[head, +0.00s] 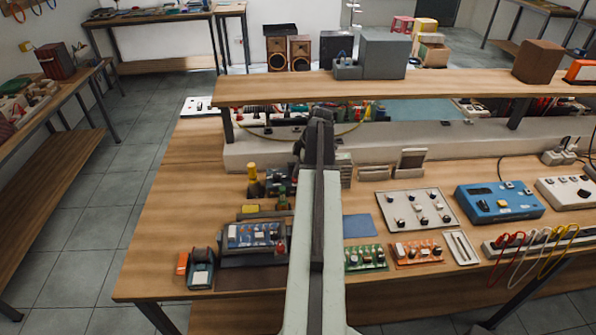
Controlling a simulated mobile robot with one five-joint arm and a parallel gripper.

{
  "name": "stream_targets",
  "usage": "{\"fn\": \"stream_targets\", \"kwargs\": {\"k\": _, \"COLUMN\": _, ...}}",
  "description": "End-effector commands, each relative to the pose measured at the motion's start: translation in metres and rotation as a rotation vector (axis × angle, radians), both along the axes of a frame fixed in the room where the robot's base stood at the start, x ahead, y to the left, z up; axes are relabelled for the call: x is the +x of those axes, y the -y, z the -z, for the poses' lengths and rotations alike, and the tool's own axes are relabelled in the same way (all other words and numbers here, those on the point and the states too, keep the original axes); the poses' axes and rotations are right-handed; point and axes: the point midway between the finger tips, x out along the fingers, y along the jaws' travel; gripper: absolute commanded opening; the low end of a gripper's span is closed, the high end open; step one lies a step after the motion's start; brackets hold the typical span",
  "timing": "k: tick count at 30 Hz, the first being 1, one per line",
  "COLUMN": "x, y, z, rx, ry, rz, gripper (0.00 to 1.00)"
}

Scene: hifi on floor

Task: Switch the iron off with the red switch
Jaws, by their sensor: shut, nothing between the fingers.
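My arm reaches up the middle of the head view, and my gripper (320,117) is at its far end, over the back of the workbench in front of the upper shelf. It is shut and holds nothing. I cannot pick out the iron or its red switch for certain. A blue box with knobs and buttons (490,211) sits on the bench at the right, well apart from my gripper. A small dark device with a reel (201,270) stands at the bench's front left corner. My arm hides part of the bench middle.
The wooden workbench (160,235) holds a white panel with knobs (416,211), green (365,258) and orange (417,253) circuit boards, and hanging coloured cables (553,245). A raised wooden shelf (450,88) spans the back. Tiled floor (95,200) is free at the left.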

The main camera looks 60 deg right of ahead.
Motion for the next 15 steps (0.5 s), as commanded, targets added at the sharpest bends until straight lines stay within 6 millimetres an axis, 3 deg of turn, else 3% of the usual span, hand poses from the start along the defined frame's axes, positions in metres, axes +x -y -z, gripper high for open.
{"fn": "stream_targets", "kwargs": {"k": 1, "x": -0.009, "y": -0.01, "z": 0.005, "rx": 0.022, "ry": -0.033, "rz": -0.01, "gripper": 0.0}}
{"fn": "stream_targets", "kwargs": {"k": 5, "x": -0.008, "y": -0.011, "z": -0.007, "rx": 0.017, "ry": -0.028, "rz": -0.01, "gripper": 0.0}}
{"fn": "stream_targets", "kwargs": {"k": 15, "x": -0.01, "y": 0.003, "z": -0.083, "rx": -0.002, "ry": 0.002, "rz": -0.001, "gripper": 0.0}}
